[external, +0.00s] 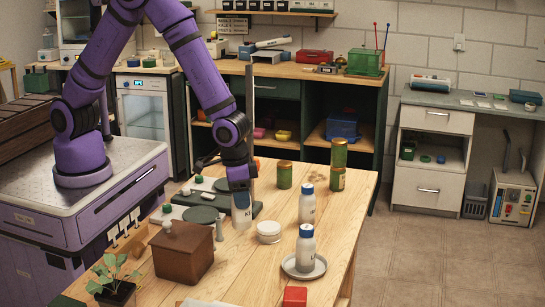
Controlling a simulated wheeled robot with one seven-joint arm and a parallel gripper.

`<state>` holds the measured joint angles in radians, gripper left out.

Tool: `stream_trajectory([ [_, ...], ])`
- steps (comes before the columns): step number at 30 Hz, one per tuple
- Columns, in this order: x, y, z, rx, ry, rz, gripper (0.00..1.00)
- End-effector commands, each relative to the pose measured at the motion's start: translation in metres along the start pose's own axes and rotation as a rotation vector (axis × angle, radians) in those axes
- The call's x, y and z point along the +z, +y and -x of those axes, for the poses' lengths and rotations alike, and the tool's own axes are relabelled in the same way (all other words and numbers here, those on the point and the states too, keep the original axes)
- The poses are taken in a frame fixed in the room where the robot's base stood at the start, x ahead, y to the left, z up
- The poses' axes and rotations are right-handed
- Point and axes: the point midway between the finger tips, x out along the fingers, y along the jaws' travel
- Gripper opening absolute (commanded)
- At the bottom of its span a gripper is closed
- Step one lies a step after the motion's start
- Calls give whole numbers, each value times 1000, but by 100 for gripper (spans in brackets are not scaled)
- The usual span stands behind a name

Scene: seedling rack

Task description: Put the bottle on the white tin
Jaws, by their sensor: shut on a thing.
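My gripper (240,198) points down over the wooden table, just left of and behind the white tin. It is shut on a small white thing (242,216) with a dark patch, which looks like a bottle; the fingers hide part of it. I cannot tell whether its bottom touches the table. The white tin (268,232) is low and round, with nothing on top. A similar bottle (305,246) stands on a grey saucer (290,269) nearer the front.
A brown box with a knob (183,255) stands front left, near a potted seedling (112,280). A red block (295,297) lies at the front. A dark green stand with a post (252,130) is close behind my gripper.

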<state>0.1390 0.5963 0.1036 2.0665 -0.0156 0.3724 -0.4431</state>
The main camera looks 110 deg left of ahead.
Motion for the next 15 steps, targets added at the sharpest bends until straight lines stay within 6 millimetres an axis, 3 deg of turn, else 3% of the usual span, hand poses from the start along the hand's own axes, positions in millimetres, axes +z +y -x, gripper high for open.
stream_trajectory([
  [3, 13, -45, 0, -3, -4, 22, 25],
  [9, 44, -111, 2, -6, -2, 45, 25],
  [15, 67, -145, 3, -7, 1, 55, 25],
])
